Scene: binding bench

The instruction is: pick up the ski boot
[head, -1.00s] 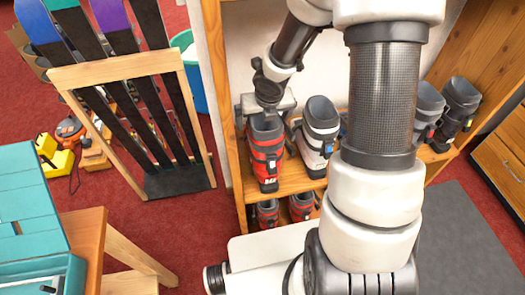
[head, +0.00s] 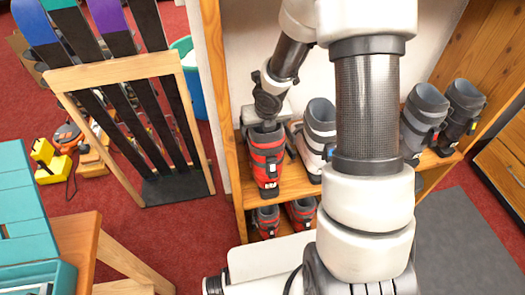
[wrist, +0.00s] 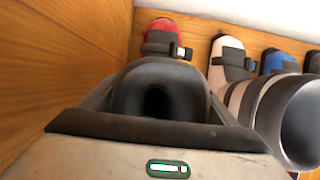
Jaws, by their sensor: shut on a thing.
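A red and black ski boot (head: 266,162) stands upright at the left end of the upper shelf. My gripper (head: 266,121) comes down on it from above and is shut on the top of its dark cuff. In the wrist view the dark cuff (wrist: 158,88) fills the middle between my fingers, and the boot's red toe (wrist: 163,36) shows beyond it. The sole seems to be at shelf level; I cannot tell whether it touches. The fingertips are mostly hidden by the cuff.
A white and grey boot (head: 318,135) stands close on the right, with grey (head: 423,118) and black (head: 462,112) boots farther right. The wooden side panel (head: 222,130) is close on the left. Red boots (head: 265,219) sit on the lower shelf. A ski rack (head: 118,67) stands left.

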